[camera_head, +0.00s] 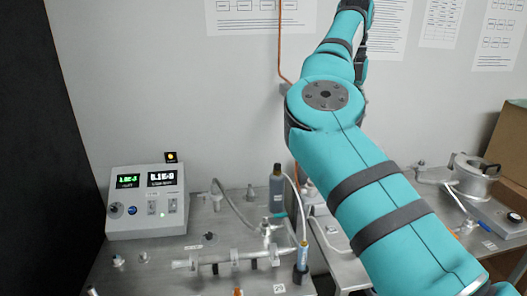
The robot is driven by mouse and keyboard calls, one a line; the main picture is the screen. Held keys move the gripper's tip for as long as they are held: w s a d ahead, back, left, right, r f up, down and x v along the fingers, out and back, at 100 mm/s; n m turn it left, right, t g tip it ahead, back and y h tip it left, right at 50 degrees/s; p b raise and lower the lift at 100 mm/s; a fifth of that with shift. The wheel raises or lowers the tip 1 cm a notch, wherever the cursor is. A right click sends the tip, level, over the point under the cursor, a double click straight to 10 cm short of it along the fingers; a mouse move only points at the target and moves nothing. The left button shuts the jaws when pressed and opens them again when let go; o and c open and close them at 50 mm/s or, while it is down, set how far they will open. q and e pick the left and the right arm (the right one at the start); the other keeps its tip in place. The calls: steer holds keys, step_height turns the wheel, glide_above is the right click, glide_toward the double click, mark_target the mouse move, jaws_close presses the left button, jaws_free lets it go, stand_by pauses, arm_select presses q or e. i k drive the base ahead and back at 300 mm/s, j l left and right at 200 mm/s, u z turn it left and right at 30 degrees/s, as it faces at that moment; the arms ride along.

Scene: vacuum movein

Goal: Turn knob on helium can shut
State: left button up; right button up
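Two small canisters stand on the metal bench. One is a dark grey cylinder (277,192) with a narrow top, upright near the back. The other is a slim blue-grey can (302,258) nearer the front, beside the pipework. I cannot tell which is the helium can, and no knob on either can be made out clearly. My teal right arm comes in from the lower right and reaches up past the top edge, in front of the wall. No gripper fingers can be made out on it. My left arm and gripper do not show.
A grey control box (147,207) with lit displays stands at the bench's left. Metal pipework (230,259) runs across the front. A second bench with a metal vessel (474,175) and a cardboard box (511,140) is at the right. My arm hides part of the middle.

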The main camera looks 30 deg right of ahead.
mark_target(278, 166)
steer(key=i, duration=0.95)
